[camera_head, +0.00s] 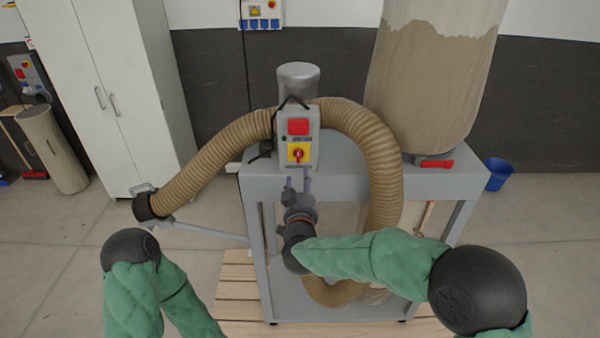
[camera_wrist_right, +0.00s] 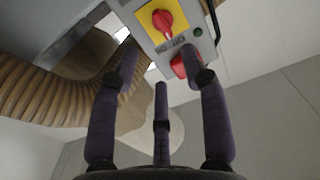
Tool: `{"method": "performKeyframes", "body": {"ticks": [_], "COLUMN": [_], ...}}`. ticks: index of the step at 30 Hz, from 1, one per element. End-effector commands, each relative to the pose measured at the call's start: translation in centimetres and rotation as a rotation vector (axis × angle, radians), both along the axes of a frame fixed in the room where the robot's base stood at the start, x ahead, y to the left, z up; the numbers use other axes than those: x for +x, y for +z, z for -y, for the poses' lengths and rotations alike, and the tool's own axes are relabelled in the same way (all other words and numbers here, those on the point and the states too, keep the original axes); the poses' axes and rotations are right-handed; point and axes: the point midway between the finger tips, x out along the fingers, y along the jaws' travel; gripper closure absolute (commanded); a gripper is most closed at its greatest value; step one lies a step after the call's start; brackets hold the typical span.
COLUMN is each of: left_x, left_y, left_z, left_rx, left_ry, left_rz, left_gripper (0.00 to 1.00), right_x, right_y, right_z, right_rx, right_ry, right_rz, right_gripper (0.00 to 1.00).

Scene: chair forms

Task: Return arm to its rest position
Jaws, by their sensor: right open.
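My right gripper (camera_head: 298,186) is at the middle of the head view, just below a grey switch box (camera_head: 299,168). Its dark fingers are spread and empty in the right wrist view (camera_wrist_right: 162,75). The box carries a red knob (camera_head: 298,153) on a yellow plate and a red cover (camera_head: 298,126) above it. Both red parts also show in the right wrist view, the knob (camera_wrist_right: 163,22) beyond the fingers and the cover partly behind one finger. I cannot tell whether any fingertip touches the box. My left arm shows at the lower left, but its gripper is out of view.
The box is on a grey machine frame (camera_head: 345,180) with a thick tan hose (camera_head: 375,140) curving around it. A large dust bag (camera_head: 430,80) stands at the right. A white cabinet (camera_head: 110,80) and a blue bin (camera_head: 498,174) stand farther off. Open floor lies on both sides.

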Motion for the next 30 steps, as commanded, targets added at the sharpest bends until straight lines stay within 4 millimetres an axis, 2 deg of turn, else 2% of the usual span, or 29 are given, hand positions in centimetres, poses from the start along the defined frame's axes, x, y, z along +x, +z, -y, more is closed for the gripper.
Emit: {"method": "performKeyframes", "body": {"ticks": [6,20,22,23,26,29,30], "left_x": [0.0,0.0,0.0,0.0,0.0,0.0,0.0], "left_y": [0.0,0.0,-0.1,-0.3,-1.2,-2.7,-3.3], "left_z": [0.0,0.0,0.0,0.0,0.0,0.0,0.0], "left_rx": [0.000,0.000,0.000,0.000,0.000,0.000,0.000], "left_ry": [0.000,0.000,0.000,0.000,0.000,0.000,0.000], "left_rz": [0.000,0.000,0.000,0.000,0.000,0.000,0.000], "left_gripper": [0.60,0.60,0.60,0.60,0.60,0.60,0.60], "right_x": [-1.7,-1.9,-1.8,-1.8,-1.6,-1.6,-1.7], "right_y": [0.0,0.0,-0.5,-1.0,-4.4,-10.0,-12.7], "right_z": [0.0,0.0,0.1,0.1,0.6,1.3,1.7], "right_rx": [0.000,0.000,0.000,-0.001,-0.003,-0.001,0.002], "right_ry": [0.001,0.000,0.002,0.005,0.017,0.041,0.053], "right_rz": [0.001,0.000,-0.007,-0.014,-0.064,-0.156,-0.199], "right_gripper": [0.55,0.55,0.55,0.55,0.55,0.55,0.55]}}
